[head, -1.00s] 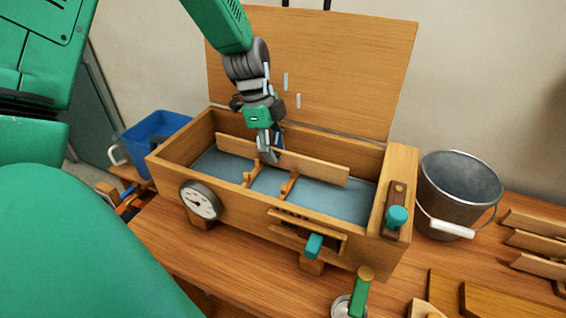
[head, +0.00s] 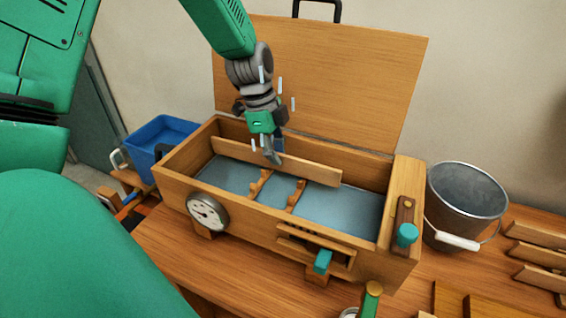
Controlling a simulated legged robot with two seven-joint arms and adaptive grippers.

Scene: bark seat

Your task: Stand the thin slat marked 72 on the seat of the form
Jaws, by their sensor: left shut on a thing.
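A long thin wooden slat (head: 312,171) stands on its edge inside the open wooden box (head: 170,189), towards its back wall. No number can be read on it. My left gripper (head: 274,157) reaches down into the box from above and is shut on the slat near its middle. Two small notched wooden rests (head: 258,188) and (head: 296,197) rise from the blue-grey box floor (head: 345,212) in front of the slat. I cannot tell whether the slat touches them or the floor. My right gripper is not in view, and I cannot make out the form's seat.
The box lid (head: 330,80) stands open behind. A gauge (head: 207,212) and teal-handled fittings (head: 322,262) stick out at the front. A metal bucket (head: 466,205) stands at the right, a blue bin (head: 160,140) at the left. Loose wooden pieces (head: 540,255) lie at the far right.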

